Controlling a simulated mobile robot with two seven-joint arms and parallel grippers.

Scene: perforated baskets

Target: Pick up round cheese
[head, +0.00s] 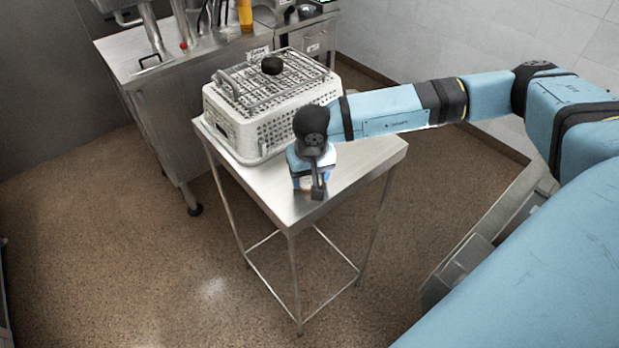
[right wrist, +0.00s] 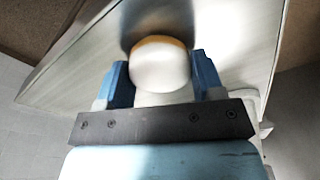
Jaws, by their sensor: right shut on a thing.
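The round cheese (right wrist: 160,65), pale white with an orange-yellow edge, sits between the two blue fingers of my right gripper (right wrist: 161,77) in the right wrist view. The fingers are shut on it. The steel table top lies beyond it; I cannot tell whether the cheese touches it. In the head view my right gripper (head: 304,177) is over the front part of the small steel table (head: 355,165), and the wrist mostly hides the cheese. My left gripper is not in view.
A white perforated basket (head: 278,133) with wire racks stands at the back of the table, close behind my right gripper. A dark round item (head: 272,65) rests on top. A steel counter (head: 150,85) stands behind left. The table's right side is clear.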

